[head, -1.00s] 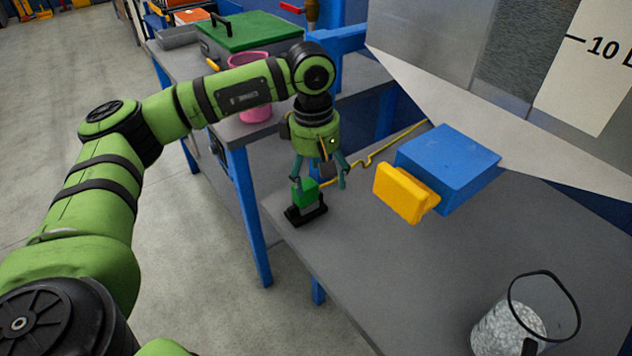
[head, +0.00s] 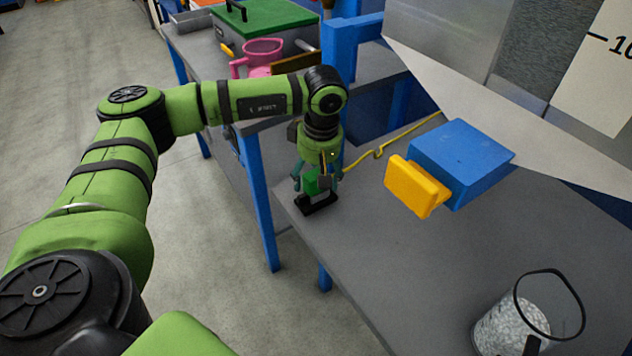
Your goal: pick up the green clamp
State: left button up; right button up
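The green clamp (head: 312,185), a small green block on a black base, stands at the near left corner of the grey table. My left gripper (head: 317,180) points down over it from above. Its teal fingers are spread, one on the left of the clamp and one on its right. The fingers partly overlap the clamp, and I cannot tell whether they touch it. My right gripper is not in view.
A blue block with a yellow block (head: 416,187) in front sits right of the clamp by a white panel (head: 480,110). A glass jug of pale pellets (head: 507,330) stands at lower right. A pink mug (head: 262,50) and green-lidded box (head: 265,25) are behind. The table's middle is clear.

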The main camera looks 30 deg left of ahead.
aim_at(316, 173)
pick_arm(q)
jog(key=c, duration=1.1)
jog(key=shift+r, duration=5.05)
jog(key=shift+c, duration=0.3)
